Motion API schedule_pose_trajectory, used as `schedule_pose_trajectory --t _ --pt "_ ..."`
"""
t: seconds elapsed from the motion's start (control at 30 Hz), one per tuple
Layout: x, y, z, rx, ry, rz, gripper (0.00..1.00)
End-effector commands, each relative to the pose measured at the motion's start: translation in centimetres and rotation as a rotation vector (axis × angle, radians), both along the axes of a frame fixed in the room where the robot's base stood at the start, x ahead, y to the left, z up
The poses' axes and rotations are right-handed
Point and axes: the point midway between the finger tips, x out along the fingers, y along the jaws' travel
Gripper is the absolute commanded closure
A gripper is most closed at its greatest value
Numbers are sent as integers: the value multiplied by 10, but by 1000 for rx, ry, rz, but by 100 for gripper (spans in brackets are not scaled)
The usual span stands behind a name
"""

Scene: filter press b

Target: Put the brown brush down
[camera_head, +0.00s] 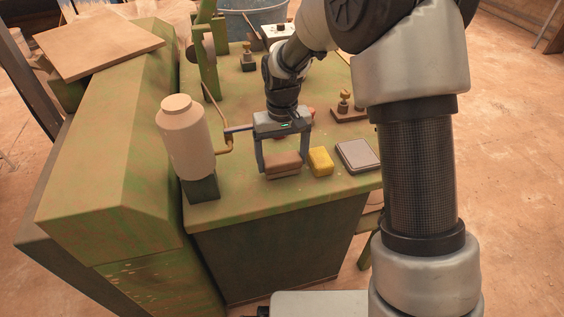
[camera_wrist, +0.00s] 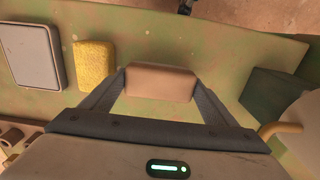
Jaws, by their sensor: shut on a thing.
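The brown brush (camera_head: 283,165) is a tan-brown block between the fingers of my gripper (camera_head: 283,167), at the front of the green worktop (camera_head: 240,205). In the wrist view the brush (camera_wrist: 161,83) sits between the two fingertips (camera_wrist: 161,78), and my gripper is shut on it. The brush is low over the worktop; I cannot tell whether its underside touches it. Its lower side is hidden.
A yellow sponge (camera_head: 320,161) lies just right of the brush, and a grey flat tray-like block (camera_head: 357,155) lies further right. A cream canister (camera_head: 184,138) on a dark green block stands to the left, with a brass pipe (camera_head: 225,147). Bare worktop lies in front.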

Motion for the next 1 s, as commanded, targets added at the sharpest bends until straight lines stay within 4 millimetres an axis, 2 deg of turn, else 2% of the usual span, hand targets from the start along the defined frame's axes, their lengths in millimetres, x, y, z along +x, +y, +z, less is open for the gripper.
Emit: schedule_pose_trajectory --t 0.07,0.43,0.47,0.57,0.83,1.0 --pt "0 0 -10 0 0 0 37" --pt "0 0 -14 0 0 1 37" --pt "0 0 -13 0 0 1 16" --pt "0 0 -13 0 0 1 0" --pt "0 0 -12 0 -1 1 0" --pt "1 0 4 1 -4 1 0"
